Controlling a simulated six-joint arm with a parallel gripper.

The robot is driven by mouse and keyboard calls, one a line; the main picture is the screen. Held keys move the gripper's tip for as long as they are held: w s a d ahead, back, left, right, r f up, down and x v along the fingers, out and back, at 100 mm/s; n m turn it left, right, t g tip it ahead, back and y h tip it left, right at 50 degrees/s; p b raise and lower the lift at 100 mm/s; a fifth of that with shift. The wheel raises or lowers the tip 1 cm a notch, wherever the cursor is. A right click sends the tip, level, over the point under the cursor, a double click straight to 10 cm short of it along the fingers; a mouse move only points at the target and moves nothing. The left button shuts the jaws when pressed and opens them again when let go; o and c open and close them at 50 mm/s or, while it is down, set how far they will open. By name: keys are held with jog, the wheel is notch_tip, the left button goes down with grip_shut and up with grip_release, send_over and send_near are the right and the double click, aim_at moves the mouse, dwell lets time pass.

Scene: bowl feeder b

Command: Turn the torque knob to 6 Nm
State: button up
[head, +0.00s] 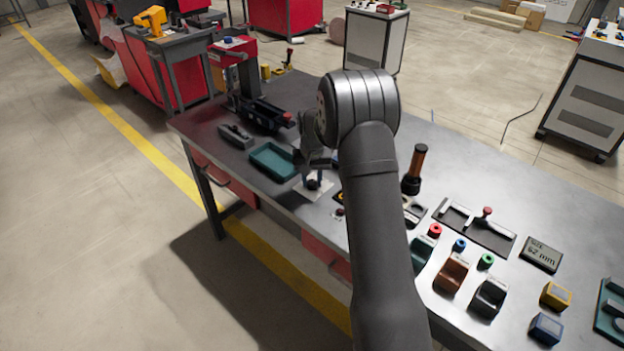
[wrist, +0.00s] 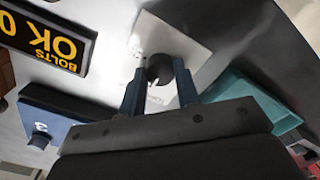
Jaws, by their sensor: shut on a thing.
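The torque knob (wrist: 158,67) is a round black knob with a light pointer mark, on a pale plate (wrist: 196,49) with small markings. My gripper (wrist: 159,72) has its two blue-grey fingers on either side of the knob and is shut on it. The marks around the knob are too small and partly covered to read, so I cannot tell its setting. In the head view the plate (head: 313,193) lies on the grey bench, with my gripper (head: 312,180) above it.
A teal tray (head: 291,173) lies just left of the plate in the head view. In the wrist view a black display (wrist: 45,42) reads "BOLTS OK 0", and a blue box (wrist: 62,108) sits below it. A dark amber-topped post (head: 413,172) stands to the right.

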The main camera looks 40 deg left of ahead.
aim_at(312, 182)
jog(key=n, duration=0.4)
jog(key=shift+n, duration=0.3)
jog(key=n, duration=0.4)
jog(key=shift+n, duration=0.3)
jog(key=n, duration=0.4)
jog(key=shift+n, duration=2.4)
jog(key=o, duration=1)
jog(key=shift+c, duration=0.2)
notch_tip(312, 182, up, 18)
jog(key=shift+f, duration=0.25)
